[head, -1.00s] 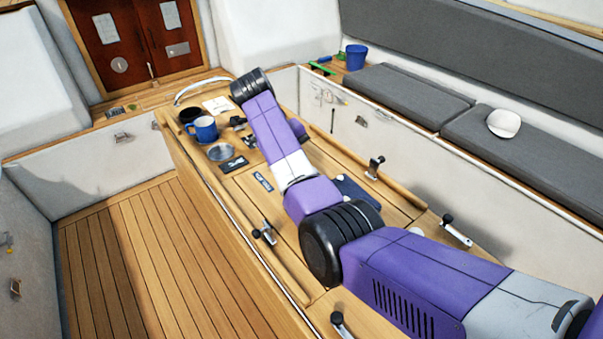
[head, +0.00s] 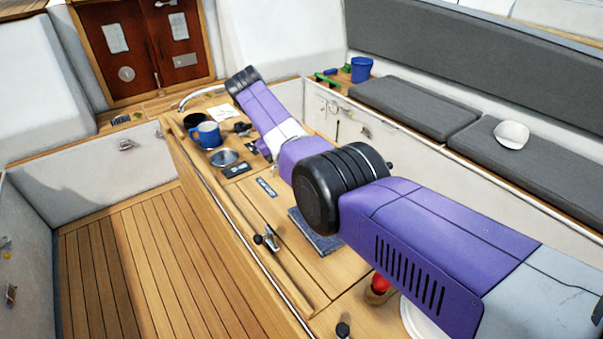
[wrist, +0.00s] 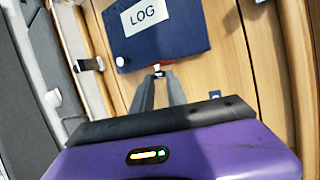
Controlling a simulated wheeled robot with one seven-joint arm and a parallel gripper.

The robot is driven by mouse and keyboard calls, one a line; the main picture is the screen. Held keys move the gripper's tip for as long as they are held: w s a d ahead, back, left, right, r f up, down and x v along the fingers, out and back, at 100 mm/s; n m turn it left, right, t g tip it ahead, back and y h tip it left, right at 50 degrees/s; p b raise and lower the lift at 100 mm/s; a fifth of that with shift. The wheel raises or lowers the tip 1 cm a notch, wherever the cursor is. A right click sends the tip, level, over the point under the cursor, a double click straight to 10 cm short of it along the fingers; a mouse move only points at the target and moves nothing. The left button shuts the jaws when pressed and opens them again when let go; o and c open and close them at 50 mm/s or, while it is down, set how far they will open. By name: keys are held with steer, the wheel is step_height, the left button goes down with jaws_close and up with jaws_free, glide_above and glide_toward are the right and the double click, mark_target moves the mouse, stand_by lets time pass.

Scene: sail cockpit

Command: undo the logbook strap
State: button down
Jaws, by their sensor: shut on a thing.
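The logbook (wrist: 165,32), dark blue with a white LOG label, lies on the wooden table top in the wrist view. In the head view part of it (head: 316,236) shows below my arm. My gripper (wrist: 158,76) is at the logbook's near edge, its fingers close together on a small red and pale piece, the strap end (wrist: 157,67). A small white round stud (wrist: 120,61) shows at the logbook's near left corner. The rest of the strap is hard to make out. My gripper is hidden by my arm in the head view.
A blue mug (head: 207,134), a metal bowl (head: 223,157) and small dark items stand at the table's far end. A winch handle fitting (head: 267,238) sits on the near side. A red object (head: 380,284) is beneath my arm. The floor at left is clear.

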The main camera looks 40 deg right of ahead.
steer(key=shift+f, duration=0.15)
stand_by(0.3)
steer(key=c, duration=1.4)
jaws_free()
steer(key=shift+o, duration=0.2)
step_height(320, 180, up, 20)
steer(key=p, duration=0.6)
